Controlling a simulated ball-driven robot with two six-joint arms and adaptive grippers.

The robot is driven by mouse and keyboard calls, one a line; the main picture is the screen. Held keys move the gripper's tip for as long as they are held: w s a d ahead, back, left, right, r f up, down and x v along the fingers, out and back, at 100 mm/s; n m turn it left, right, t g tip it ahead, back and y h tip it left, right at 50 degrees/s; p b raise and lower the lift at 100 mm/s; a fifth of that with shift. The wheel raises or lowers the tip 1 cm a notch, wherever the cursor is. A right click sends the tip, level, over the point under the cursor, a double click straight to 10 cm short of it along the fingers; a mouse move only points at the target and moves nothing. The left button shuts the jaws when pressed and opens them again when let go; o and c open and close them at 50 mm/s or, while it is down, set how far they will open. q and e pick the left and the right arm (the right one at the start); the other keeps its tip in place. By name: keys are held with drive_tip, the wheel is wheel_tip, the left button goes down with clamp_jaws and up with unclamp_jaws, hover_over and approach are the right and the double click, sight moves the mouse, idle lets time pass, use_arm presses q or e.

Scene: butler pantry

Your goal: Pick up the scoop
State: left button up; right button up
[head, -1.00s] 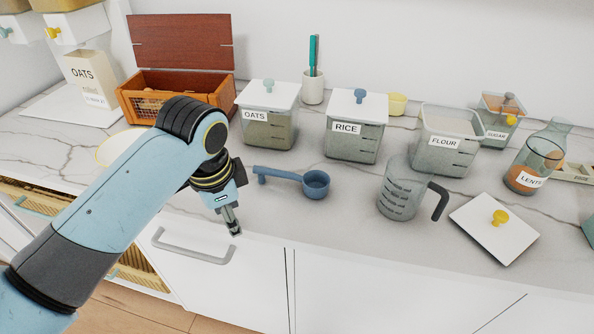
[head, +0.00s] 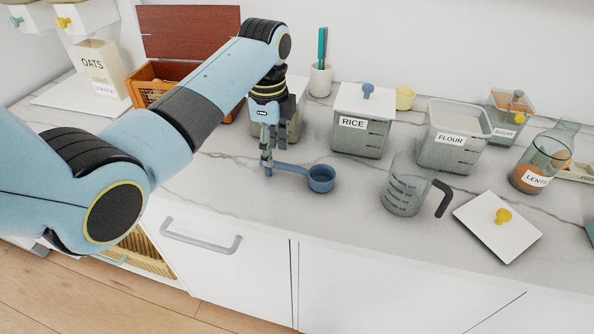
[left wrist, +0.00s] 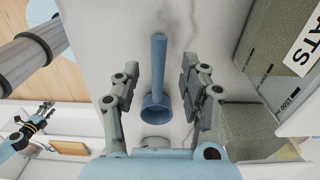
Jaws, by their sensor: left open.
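The blue scoop (head: 319,178) lies on the marble counter, its round cup to the right and its handle pointing left. My left gripper (head: 267,166) is open above the handle's left part, fingers pointing down. In the left wrist view the scoop (left wrist: 158,82) shows between the two spread fingers (left wrist: 160,72), with nothing gripped. In the head view the fingers hide the handle's end. My right gripper (left wrist: 45,108) shows small at the lower left of the left wrist view; its jaw state is unclear.
The oats container (head: 290,122) stands just behind my left gripper, partly hidden by it. The rice container (head: 360,140) is behind the scoop, and a measuring jug (head: 402,190) stands to its right. The counter in front of the scoop is clear up to its edge.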

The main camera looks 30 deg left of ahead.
use_arm(q)
drive_tip(key=f, duration=0.4)
drive_tip(key=shift+s+a+f+p, duration=0.2)
drive_tip(key=shift+a+f+p, duration=0.1)
drive_tip(key=shift+a, duration=0.05)
drive_tip(key=shift+f, duration=0.4)
drive_tip(key=shift+c, duration=0.2)
clamp_jaws()
